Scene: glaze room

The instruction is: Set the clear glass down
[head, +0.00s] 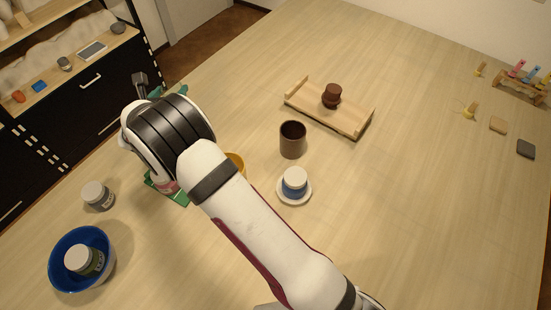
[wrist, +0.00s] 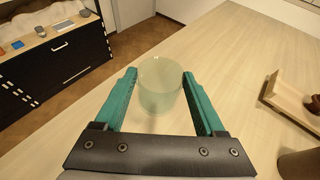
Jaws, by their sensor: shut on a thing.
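The clear glass (wrist: 158,88), pale and greenish, stands between the two teal fingers of my gripper (wrist: 160,86) in the wrist view. The fingers are shut on its sides. Its base is towards the bare table top (wrist: 225,50), but I cannot tell whether it touches the wood. In the head view only a bit of my gripper's teal finger shows past my arm, near the table's left edge. I cannot make out the glass there.
A brown cup (head: 292,140), a blue and white jar on a white saucer (head: 304,196) and a wooden tray (head: 350,122) stand mid-table. A blue bowl (head: 58,275) holding a jar and a grey jar (head: 97,196) are at left. A green object (head: 181,199) is partly hidden.

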